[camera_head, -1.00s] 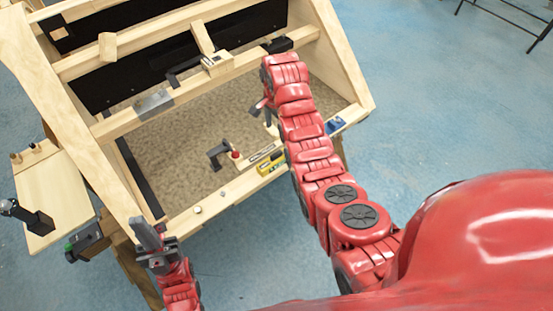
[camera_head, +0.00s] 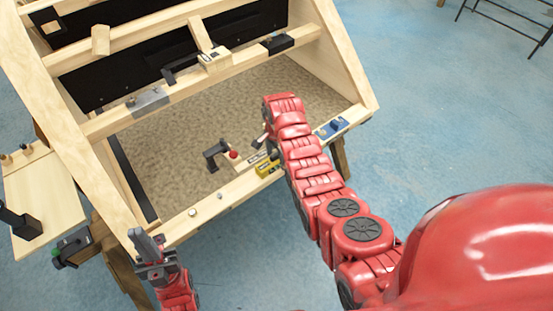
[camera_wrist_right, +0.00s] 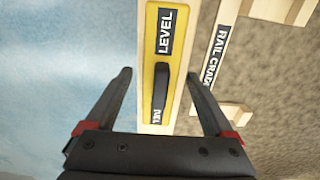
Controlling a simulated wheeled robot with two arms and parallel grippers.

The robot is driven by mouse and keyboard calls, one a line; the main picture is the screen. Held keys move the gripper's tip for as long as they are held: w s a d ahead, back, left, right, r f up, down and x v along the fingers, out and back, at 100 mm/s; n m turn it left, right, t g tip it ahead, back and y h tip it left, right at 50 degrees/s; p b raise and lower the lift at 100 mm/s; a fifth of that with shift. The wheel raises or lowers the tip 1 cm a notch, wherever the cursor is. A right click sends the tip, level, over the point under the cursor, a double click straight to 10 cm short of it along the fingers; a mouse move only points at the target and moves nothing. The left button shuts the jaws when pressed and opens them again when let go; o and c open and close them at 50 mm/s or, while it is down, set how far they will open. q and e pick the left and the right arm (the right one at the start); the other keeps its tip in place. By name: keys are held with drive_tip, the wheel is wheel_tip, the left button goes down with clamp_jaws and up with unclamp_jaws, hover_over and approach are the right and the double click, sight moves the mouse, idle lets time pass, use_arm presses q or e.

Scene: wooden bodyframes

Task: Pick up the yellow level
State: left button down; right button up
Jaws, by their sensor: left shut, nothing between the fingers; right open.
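The yellow level (camera_head: 264,170) lies at the front rail of the wooden frame, partly hidden by my right arm in the head view. In the right wrist view the level (camera_wrist_right: 150,55) runs lengthwise between the two fingers, with a black handle-like part and dark "LEVEL" labels. My right gripper (camera_wrist_right: 160,75) is open around the level's line, with a gap on each side and nothing held. In the head view the right gripper is mostly hidden by its arm. My left gripper (camera_head: 148,238) is shut and empty at the frame's front left corner.
A "RAIL CRADLE"-like labelled wooden piece (camera_wrist_right: 217,55) lies beside the level. A dark bracket with a red knob (camera_head: 233,155) stands close by. A blue item (camera_head: 330,129) sits right of my right arm on the front rail. The speckled panel (camera_head: 180,150) behind is mostly clear.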

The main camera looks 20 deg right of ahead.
drive_tip(key=shift+f, duration=0.85)
clamp_jaws()
